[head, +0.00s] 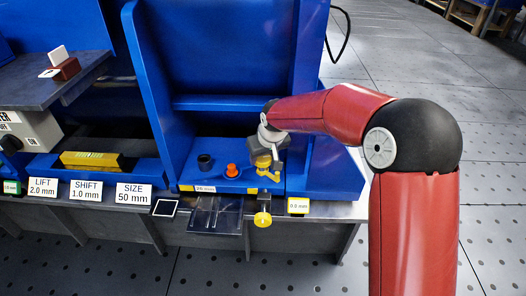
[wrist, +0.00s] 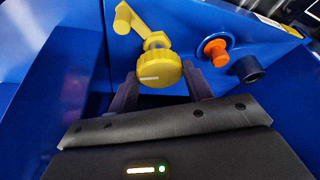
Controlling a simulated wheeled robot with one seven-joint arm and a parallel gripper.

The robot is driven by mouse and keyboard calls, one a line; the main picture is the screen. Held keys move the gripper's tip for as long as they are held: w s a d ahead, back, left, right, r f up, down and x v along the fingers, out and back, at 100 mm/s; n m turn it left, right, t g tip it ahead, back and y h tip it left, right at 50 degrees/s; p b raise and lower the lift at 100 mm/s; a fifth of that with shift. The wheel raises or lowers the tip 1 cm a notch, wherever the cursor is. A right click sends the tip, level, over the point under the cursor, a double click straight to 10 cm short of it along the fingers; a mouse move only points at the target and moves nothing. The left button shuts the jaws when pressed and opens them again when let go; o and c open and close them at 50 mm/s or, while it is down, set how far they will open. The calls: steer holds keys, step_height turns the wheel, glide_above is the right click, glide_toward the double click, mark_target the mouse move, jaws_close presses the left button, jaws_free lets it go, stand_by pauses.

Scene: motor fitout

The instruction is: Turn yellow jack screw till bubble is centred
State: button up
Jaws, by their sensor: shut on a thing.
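The yellow jack screw (wrist: 158,68) is a round ribbed knob with a white mark on its face. In the wrist view it sits between the two dark fingers of my gripper (wrist: 161,77), which is shut on it. In the head view my gripper (head: 266,155) is over the yellow jack screw (head: 264,162) on the blue block, partly hiding it. A yellow bar-shaped block (head: 90,160) lies on the blue ledge at the left; I cannot tell whether it is the level. No bubble can be made out in either view.
An orange knob (head: 231,170) and a black round post (head: 204,162) stand left of the gripper. A yellow arm (wrist: 126,18) is behind the screw in the wrist view. Another yellow knob (head: 263,219) projects from the front edge. Blue panels (head: 215,60) rise behind. Open floor lies right.

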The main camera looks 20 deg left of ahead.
steer(key=shift+w+r+n+y+p, duration=0.1)
steer(key=shift+r+n+y+p, duration=0.2)
steer(key=shift+n, duration=0.3)
steer(key=o, duration=0.7)
steer(key=shift+o, duration=1.4)
steer(key=shift+f, duration=0.15)
steer(key=p+v, duration=0.1)
steer(key=v, duration=0.6)
steer(key=shift+r, duration=0.4)
steer(key=shift+d, duration=0.1)
